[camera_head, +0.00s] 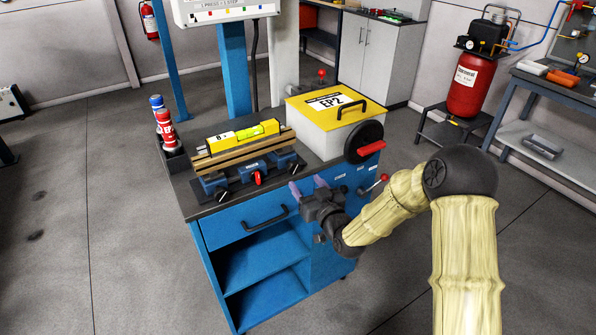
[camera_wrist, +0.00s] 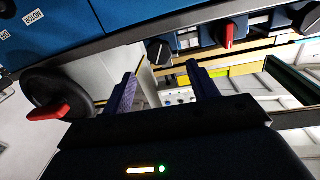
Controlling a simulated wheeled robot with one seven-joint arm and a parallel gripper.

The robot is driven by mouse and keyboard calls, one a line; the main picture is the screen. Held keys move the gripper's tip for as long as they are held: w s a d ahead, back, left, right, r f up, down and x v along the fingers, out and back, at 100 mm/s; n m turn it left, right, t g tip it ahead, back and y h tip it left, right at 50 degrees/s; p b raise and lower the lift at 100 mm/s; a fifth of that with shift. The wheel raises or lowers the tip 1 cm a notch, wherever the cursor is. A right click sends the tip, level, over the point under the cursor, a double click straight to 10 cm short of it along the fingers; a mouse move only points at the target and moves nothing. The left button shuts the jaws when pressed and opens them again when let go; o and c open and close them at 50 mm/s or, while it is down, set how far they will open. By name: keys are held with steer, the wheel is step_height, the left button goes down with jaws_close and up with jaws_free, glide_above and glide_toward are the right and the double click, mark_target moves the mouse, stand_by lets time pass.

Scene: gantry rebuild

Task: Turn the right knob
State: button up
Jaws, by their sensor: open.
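Low blue clamps under wooden rails bear a row of knobs on the bench top. The right knob (camera_head: 293,167) is black, at the right end of the row; in the wrist view, which is turned over, it shows (camera_wrist: 159,52) just beyond my finger gap. The middle knob (camera_head: 257,179) is red and the left knob (camera_head: 221,194) is black. My gripper (camera_head: 308,186) is open and empty, in front of the cabinet's top edge. Its two fingers (camera_wrist: 161,72) point towards the right knob, apart from it as far as I can tell.
A yellow level (camera_head: 237,137) lies on the rails (camera_head: 222,158). To the right are a yellow-lidded box (camera_head: 315,132) and a black handwheel (camera_head: 362,138) with a red handle.

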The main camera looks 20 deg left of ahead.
mark_target(295, 170)
steer(key=x, duration=0.6)
steer(key=shift+w+a+p, duration=0.15)
steer(key=shift+a+p, duration=0.05)
steer(key=shift+p, duration=0.1)
steer(key=shift+c, duration=0.5)
steer(key=c, duration=0.9)
steer(key=shift+f, duration=0.1)
steer(key=shift+n+b, duration=0.3)
steer(key=shift+b, duration=0.15)
steer(key=n+b, duration=0.1)
steer(key=b, duration=0.1)
steer(key=n+b, duration=0.1)
steer(key=b, duration=0.1)
steer(key=shift+f+n, duration=0.25)
steer(key=shift+n, duration=0.15)
steer(key=n+b, duration=0.2)
steer(key=b, duration=0.1)
steer(key=shift+y, duration=0.3)
steer(key=shift+r+n+b, duration=0.15)
steer(key=shift+n+b, duration=0.3)
steer(key=shift+n, duration=0.05)
